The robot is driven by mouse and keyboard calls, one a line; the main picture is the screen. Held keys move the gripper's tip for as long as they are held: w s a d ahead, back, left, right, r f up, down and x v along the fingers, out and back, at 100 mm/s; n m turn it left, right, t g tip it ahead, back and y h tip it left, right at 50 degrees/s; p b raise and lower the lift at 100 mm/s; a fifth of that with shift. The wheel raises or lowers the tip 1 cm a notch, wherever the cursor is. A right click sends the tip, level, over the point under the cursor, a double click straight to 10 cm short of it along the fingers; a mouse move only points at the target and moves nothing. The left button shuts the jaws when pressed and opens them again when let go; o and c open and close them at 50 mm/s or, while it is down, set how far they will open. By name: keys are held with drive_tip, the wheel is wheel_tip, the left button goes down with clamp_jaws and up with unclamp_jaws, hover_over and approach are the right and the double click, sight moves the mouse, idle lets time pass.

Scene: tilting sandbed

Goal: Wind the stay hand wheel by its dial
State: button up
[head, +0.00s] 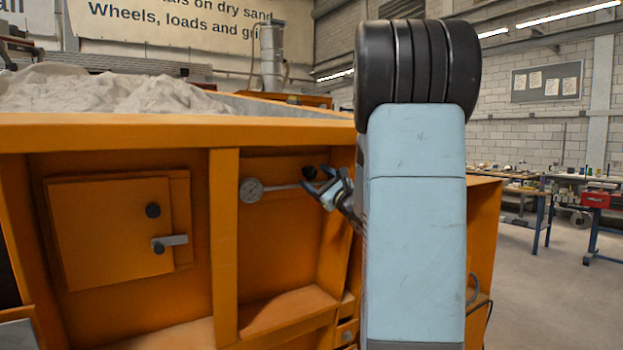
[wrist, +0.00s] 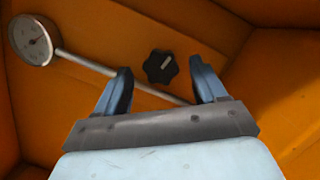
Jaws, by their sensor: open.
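The stay hand wheel is a black lobed knob with a pale mark (wrist: 160,66) on the orange panel. In the head view the hand wheel (head: 309,172) is a small dark shape beside my gripper. The round white-faced dial (head: 251,190) is to its left, with a thin pale rod running right from it. In the wrist view the dial (wrist: 34,42) is at upper left; its face is too small to read. My gripper (head: 317,181) is open and empty. In the wrist view its fingers appear either side of the hand wheel, with a gap on both sides; depth is unclear.
The rod (wrist: 85,65) passes behind the left finger and across the gap below the hand wheel. Orange recess walls and a post (head: 224,245) flank the panel. A small door (head: 105,230) with knob and latch is further left. Sand (head: 110,88) fills the bed above.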

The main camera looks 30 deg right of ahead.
drive_tip(key=v, duration=1.2)
drive_tip(key=shift+f, duration=0.15)
drive_tip(key=s+a+f+n+g+y, duration=0.25)
drive_tip(key=a+n+g, duration=0.2)
drive_tip(key=a, duration=0.45)
drive_tip(key=s+a+f+n+g+y, duration=0.1)
drive_tip(key=s+a+n+g+y, duration=0.3)
drive_tip(key=a, duration=0.4)
drive_tip(key=s+a+f+n+g+y, duration=0.1)
drive_tip(key=a+f+n+g, duration=0.1)
drive_tip(key=a+n+g, duration=0.55)
drive_tip(key=s+a+f+n+g+h, duration=0.2)
drive_tip(key=s+a+f+n+h, duration=0.25)
drive_tip(key=s, duration=0.45)
drive_tip(key=shift+s+d+r+n+t+h, duration=0.1)
drive_tip(key=shift+s+d+n+t+h, duration=0.2)
drive_tip(key=shift+s+d+n+h, duration=0.6)
drive_tip(key=shift+s+d+r+n+t+h, duration=0.1)
drive_tip(key=shift+s+d+n+t+h, duration=0.4)
drive_tip(key=shift+n+h, duration=0.8)
drive_tip(key=shift+s+d+r+n+t+h, duration=0.1)
drive_tip(key=shift+s+d+n+h, duration=0.45)
drive_tip(key=shift+s+n+h, duration=0.5)
drive_tip(key=shift+w, duration=0.25)
